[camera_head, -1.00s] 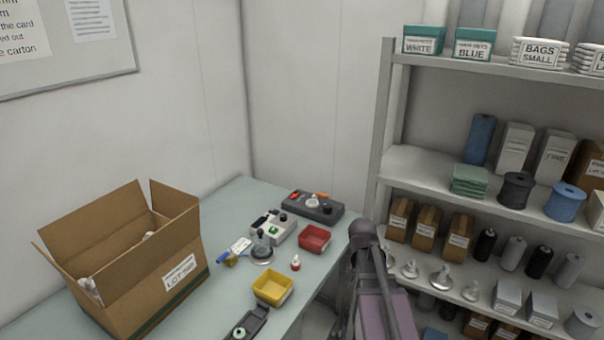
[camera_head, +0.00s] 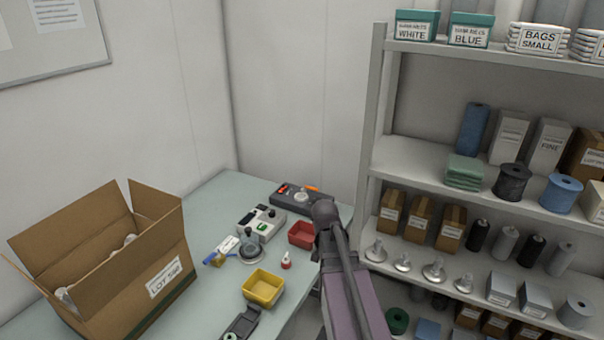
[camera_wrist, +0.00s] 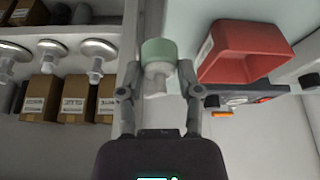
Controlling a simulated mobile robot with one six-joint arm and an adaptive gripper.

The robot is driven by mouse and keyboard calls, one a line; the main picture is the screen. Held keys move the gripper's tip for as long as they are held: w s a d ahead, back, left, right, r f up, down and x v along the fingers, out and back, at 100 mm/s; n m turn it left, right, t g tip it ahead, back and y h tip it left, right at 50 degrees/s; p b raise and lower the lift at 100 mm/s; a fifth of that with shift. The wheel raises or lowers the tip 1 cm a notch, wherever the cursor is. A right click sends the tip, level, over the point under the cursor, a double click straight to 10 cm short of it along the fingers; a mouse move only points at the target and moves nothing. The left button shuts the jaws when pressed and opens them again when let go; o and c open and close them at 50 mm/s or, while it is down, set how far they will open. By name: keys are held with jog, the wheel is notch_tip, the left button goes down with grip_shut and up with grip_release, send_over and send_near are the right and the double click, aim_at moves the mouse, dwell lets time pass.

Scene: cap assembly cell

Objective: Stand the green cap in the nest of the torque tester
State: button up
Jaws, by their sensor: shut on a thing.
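My gripper (camera_wrist: 158,78) shows in the wrist view, its two fingers closed on the green cap (camera_wrist: 159,49). The cap is pale green with a whitish narrower part beneath it, between the fingers. In the head view the gripper and held cap cannot be made out; my arm covers that area. A dark device (camera_head: 287,196) with a red display and a pale round seat stands at the bench's back. A light grey device (camera_head: 259,219) with a green display stands in front of it. I cannot tell for sure which is the torque tester.
A red bin (camera_head: 301,234) lies close to my arm and beside the held cap in the wrist view. A yellow bin (camera_head: 263,288), a small red-and-white bottle (camera_head: 286,261) and a large carton (camera_head: 110,262) share the bench. A loaded shelf rack (camera_head: 375,140) stands at right.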

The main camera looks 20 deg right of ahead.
jog(key=w+d+r+n+p, duration=0.1)
jog(key=w+r+n+p, duration=0.1)
jog(key=w, duration=0.8)
jog(key=w+d+r+n+t+y+p, duration=0.1)
jog(key=w+d+r+n+p, duration=0.1)
jog(key=w, duration=0.9)
jog(key=w+d+r+n+y+p, duration=0.1)
jog(key=w+r+n+p, duration=0.2)
jog(key=w, duration=0.7)
jog(key=shift+w+d+r, duration=0.15)
jog(key=shift+w, duration=0.15)
notch_tip(320, 180, down, 7)
jog(key=b, duration=0.6)
jog(key=shift+r, duration=0.15)
jog(key=shift+s+f+b, duration=0.1)
jog(key=shift+f+b, duration=0.6)
jog(key=shift+b, duration=0.2)
jog(key=o, duration=0.8)
jog(key=shift+c, duration=0.2)
jog(key=shift+r, duration=0.1)
